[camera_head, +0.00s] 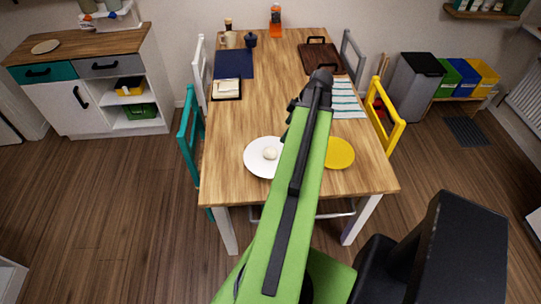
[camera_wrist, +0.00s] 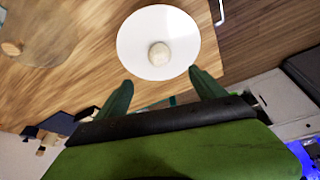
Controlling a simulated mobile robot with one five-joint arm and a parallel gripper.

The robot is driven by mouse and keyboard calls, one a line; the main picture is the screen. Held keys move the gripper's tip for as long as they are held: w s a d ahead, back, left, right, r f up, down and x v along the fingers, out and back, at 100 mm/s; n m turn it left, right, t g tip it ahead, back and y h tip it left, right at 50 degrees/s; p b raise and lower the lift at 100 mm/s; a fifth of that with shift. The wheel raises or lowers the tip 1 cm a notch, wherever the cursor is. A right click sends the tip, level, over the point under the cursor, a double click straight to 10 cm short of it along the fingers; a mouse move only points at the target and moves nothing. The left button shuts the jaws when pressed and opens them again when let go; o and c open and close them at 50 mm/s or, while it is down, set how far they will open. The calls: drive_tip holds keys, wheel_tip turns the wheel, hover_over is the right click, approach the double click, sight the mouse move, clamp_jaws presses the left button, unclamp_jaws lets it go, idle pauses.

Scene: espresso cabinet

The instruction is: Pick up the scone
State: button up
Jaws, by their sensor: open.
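The scone (camera_head: 270,154) is a small pale round piece on a white plate (camera_head: 254,166) near the front of the wooden table. In the wrist view the scone (camera_wrist: 159,54) lies near the middle of the white plate (camera_wrist: 131,45). My green arm reaches over the table, just right of the plate. My gripper (camera_wrist: 160,92) shows two green fingers spread wide apart with nothing between them. The plate lies beyond the fingertips in that view, and the scone is apart from them. In the head view the arm hides most of the gripper.
A yellow plate (camera_head: 340,153) lies on the table (camera_head: 255,110) right of my arm. A striped cloth (camera_head: 346,100) and a dark tray (camera_head: 320,58) lie farther back. A teal chair (camera_head: 187,140) and a yellow chair (camera_head: 391,118) flank the table. The table's left middle is clear.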

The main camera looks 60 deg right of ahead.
drive_tip(key=b, duration=0.8)
approach(273, 150)
drive_tip(key=x, duration=0.5)
drive_tip(key=shift+a, duration=0.1)
drive_tip(key=shift+w+f+b, duration=0.2)
drive_tip(key=shift+f+b, duration=0.15)
drive_tip(key=shift+b, duration=0.15)
drive_tip(key=shift+w, duration=0.1)
drive_tip(key=b+x, duration=0.4)
drive_tip(key=x, duration=0.1)
drive_tip(key=shift+f+b, duration=0.1)
drive_tip(key=shift+b, duration=0.3)
drive_tip(key=c, duration=1.5)
